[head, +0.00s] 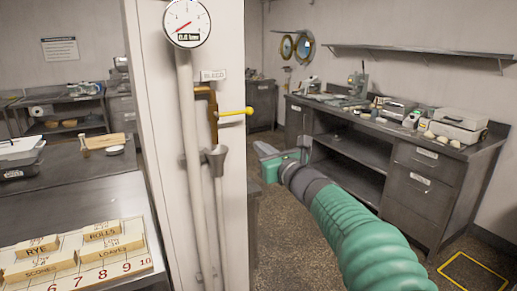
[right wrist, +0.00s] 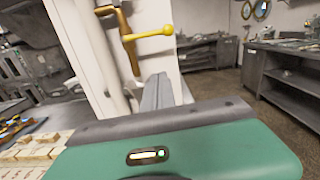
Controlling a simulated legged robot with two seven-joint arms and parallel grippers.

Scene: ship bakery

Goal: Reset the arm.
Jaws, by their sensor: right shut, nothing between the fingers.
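My right arm reaches in from the lower right of the head view, with a green ribbed sleeve. My right gripper (head: 264,150) is shut and empty, just right of the white pillar and below the yellow valve handle (head: 235,112). In the right wrist view the closed grey fingers (right wrist: 157,92) point at the pillar, below the yellow handle (right wrist: 150,33), and appear apart from it. The handle points sideways from a copper pipe (head: 212,112). My left gripper is out of view.
The white pillar (head: 150,110) carries a gauge (head: 187,23), a "BLEED" label (head: 213,75) and a funnel on a pipe (head: 216,156). A counter (head: 75,165) with labelled wooden blocks is at left. A cluttered workbench (head: 425,160) stands at right. Floor between is open.

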